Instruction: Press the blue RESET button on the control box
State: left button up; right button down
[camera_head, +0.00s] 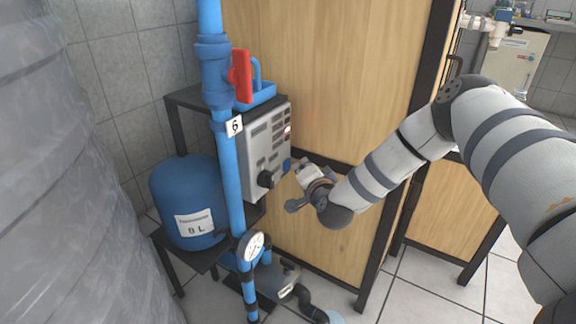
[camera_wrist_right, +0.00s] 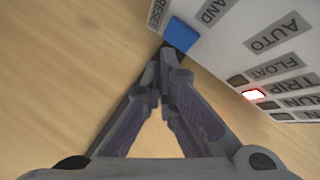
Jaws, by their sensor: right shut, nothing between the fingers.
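The control box (camera_head: 266,150) is a light grey panel mounted behind the blue pipe. Its blue RESET button (camera_head: 287,164) is low on the front's right side; in the right wrist view the blue button (camera_wrist_right: 181,34) sits beside the RESET label (camera_wrist_right: 157,13). My right gripper (camera_head: 303,168) is close in front of the box's lower right part. In the wrist view its closed fingertips (camera_wrist_right: 172,52) appear right at the button's lower edge; I cannot tell whether they touch it. Nothing is between the fingers. My left gripper is out of view.
A black knob (camera_head: 265,179) protrudes left of the button. A red lamp (camera_wrist_right: 253,94) is lit by the TRIP label. The blue pipe (camera_head: 229,180) with a red-handled valve (camera_head: 241,76) stands in front of the box. A wooden panel (camera_head: 335,75) is behind my right arm.

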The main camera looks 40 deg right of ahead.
jog(key=shift+w, duration=0.1)
dwell(0.3)
jog(key=shift+w+a, duration=0.1)
jog(key=shift+w, duration=0.25)
jog(key=shift+w+a, duration=0.1)
jog(key=shift+w, duration=0.25)
dwell(0.6)
jog(key=shift+s+d+p, duration=0.2)
jog(key=shift+s+p, duration=0.2)
jog(key=shift+s, duration=0.35)
